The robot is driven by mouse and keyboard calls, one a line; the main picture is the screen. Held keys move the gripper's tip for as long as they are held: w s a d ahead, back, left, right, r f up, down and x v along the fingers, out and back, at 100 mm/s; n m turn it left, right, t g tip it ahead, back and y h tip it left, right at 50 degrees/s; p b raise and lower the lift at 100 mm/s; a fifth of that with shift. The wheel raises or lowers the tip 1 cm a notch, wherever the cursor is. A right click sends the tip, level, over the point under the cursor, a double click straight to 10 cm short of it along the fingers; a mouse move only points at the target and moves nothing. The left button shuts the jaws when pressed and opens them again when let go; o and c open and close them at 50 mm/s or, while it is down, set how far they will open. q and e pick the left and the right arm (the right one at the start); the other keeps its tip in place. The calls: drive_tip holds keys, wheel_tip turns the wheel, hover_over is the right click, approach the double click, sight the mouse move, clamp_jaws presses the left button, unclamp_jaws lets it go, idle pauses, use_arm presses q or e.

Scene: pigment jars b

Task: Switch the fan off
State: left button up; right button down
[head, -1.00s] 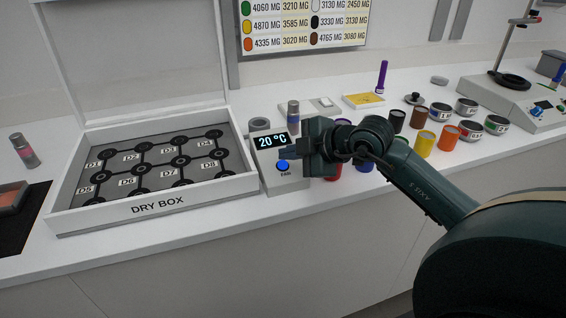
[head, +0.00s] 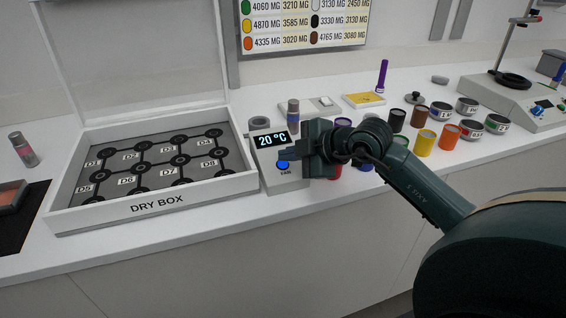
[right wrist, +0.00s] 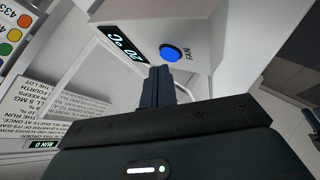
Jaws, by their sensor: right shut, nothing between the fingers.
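The fan control box (head: 272,179) is a pale box beside the dry box, with a display reading 20 °C (head: 272,140). A blue round button (head: 284,164) labelled FAN is on it, partly covered by my gripper in the head view. The button also shows in the right wrist view (right wrist: 171,53). My right gripper (head: 284,155) is shut and empty, with its fingertips close to the button; whether they touch it I cannot tell. In the right wrist view its closed fingers (right wrist: 158,72) point at the box just below the button. My left gripper is not in view.
The dry box (head: 150,205) with its raised clear lid stands left of the control box. Several colored jars (head: 425,142) stand to the right, behind my right arm. A small vial (head: 293,112) stands behind the control box. The front counter strip is clear.

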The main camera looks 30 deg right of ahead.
drive_tip(key=shift+w+f, duration=0.15)
drive_tip(key=shift+f, duration=0.35)
idle(0.7)
drive_tip(key=shift+s+r+p, duration=0.25)
drive_tip(key=shift+r+p, duration=0.4)
drive_tip(key=shift+r, duration=0.3)
drive_tip(key=r+p, duration=0.1)
drive_tip(key=r, duration=0.1)
drive_tip(key=s+r+p, duration=0.1)
drive_tip(key=p, duration=0.1)
drive_tip(key=r+p, duration=0.2)
drive_tip(key=shift+s+a+r, duration=0.25)
drive_tip(key=shift+s+r, duration=0.05)
drive_tip(key=shift+r, duration=0.05)
idle(0.4)
